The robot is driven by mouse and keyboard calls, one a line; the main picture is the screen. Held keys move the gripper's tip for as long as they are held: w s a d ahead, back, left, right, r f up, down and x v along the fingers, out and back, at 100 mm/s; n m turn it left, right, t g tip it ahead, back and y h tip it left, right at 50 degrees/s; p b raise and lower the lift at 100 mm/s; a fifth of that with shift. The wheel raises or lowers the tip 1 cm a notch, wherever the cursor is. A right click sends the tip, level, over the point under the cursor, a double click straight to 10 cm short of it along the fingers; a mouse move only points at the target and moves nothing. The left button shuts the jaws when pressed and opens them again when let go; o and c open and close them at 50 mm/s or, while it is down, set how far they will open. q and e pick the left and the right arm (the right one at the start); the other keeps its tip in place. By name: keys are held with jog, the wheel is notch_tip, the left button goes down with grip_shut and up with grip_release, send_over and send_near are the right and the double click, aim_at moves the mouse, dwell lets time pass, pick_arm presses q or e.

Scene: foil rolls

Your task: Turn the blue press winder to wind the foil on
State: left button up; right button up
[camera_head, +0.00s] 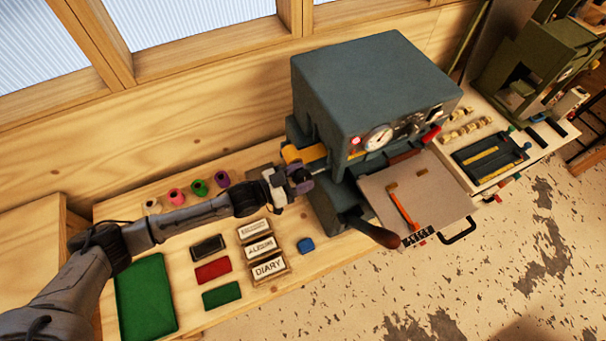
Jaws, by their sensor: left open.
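The blue-grey press (345,85) stands on the wooden bench, with a dial on its front. A gold-yellow foil roll (305,153) sits at its left side. My left gripper (300,183) is open at the press's left side, just below the foil roll. Small purple-grey parts show at its fingertips; I cannot tell the winder from the fingers there, nor whether they touch. My right gripper is out of view.
Several coloured foil rolls (199,187) stand behind my left arm. Lettered blocks (268,268), coloured pads (222,296) and a green mat (146,291) lie in front. A dark lever with a brown grip (382,236) juts from the press toward the front. A second, green press (535,65) stands at right.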

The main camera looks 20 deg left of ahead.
pick_arm(q)
jog(key=shift+w+d, duration=0.2)
jog(key=shift+w, duration=0.05)
